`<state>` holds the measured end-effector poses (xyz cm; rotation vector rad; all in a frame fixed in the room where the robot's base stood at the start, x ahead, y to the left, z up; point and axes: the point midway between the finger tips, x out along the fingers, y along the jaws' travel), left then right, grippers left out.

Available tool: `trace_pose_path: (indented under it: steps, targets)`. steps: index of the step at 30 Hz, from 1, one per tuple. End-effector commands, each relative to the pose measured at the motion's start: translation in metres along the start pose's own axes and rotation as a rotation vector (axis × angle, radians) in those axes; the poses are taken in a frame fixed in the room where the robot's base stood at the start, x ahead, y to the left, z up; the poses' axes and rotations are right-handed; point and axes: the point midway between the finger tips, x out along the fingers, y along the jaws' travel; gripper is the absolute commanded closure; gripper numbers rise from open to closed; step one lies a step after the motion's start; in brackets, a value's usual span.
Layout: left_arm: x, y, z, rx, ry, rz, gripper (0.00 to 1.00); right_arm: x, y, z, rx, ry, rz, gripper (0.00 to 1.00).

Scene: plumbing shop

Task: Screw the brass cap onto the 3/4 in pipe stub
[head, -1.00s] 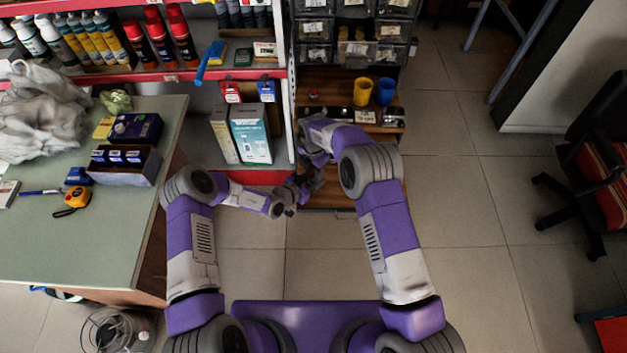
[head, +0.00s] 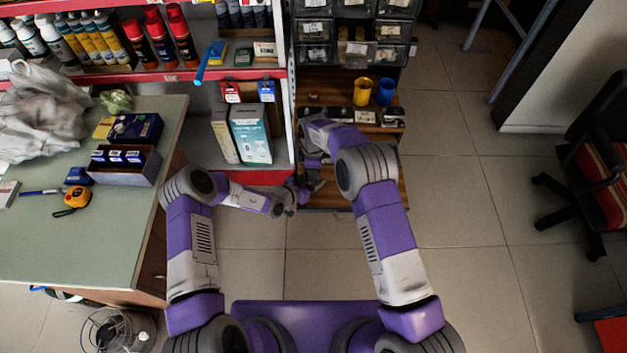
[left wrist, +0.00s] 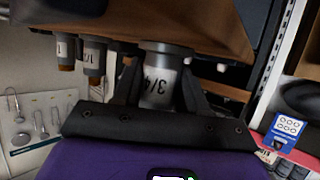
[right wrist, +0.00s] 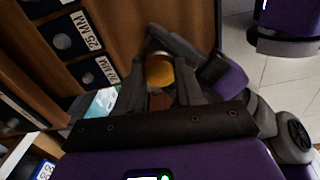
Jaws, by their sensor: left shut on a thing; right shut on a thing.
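The 3/4 in pipe stub (left wrist: 158,88) is a grey pipe with an upside-down "3/4" label, under a wooden board in the left wrist view. My left gripper (left wrist: 163,72) is shut on it, a finger on each side. The brass cap (right wrist: 160,70) shows as a round brass-coloured disc between the fingers of my right gripper (right wrist: 161,84) in the right wrist view. My right gripper is shut on the cap. The dark fingers of my left gripper show just beyond the cap. The contact between cap and stub is hidden. In the head view both grippers meet by the wooden shelf unit.
Two narrower labelled stubs with brass-coloured ends (left wrist: 66,66) (left wrist: 93,79) hang beside the 3/4 stub. Labelled compartments (right wrist: 72,45) lie left in the right wrist view. A yellow cup (head: 362,92) and a blue cup (head: 386,92) stand on the shelf.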

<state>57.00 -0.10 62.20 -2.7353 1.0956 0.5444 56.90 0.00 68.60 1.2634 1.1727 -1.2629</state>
Motion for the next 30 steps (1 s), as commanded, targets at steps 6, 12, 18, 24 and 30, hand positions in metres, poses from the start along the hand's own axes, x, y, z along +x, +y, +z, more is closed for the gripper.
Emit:
trace_pose_path:
  steps: [6,12,18,24,30]
  targets:
    - [0.000,-0.001,-0.001,0.000,0.002,-0.002,1.00,0.001,-0.001,-0.001,0.010,0.000,-0.003,1.00]
    - [0.000,-0.001,-0.001,0.000,0.002,-0.002,1.00,0.001,-0.001,-0.001,0.009,0.000,-0.004,0.45]
    - [0.000,-0.001,-0.001,-0.001,0.002,-0.002,1.00,0.001,-0.003,-0.002,0.007,0.001,-0.008,0.38]
    - [0.001,-0.001,-0.001,-0.001,0.002,-0.003,1.00,-0.001,-0.004,-0.003,0.006,0.002,-0.011,0.38]
    - [0.001,-0.001,-0.001,0.000,0.002,-0.002,1.00,-0.025,-0.003,-0.004,0.005,0.005,-0.006,0.38]
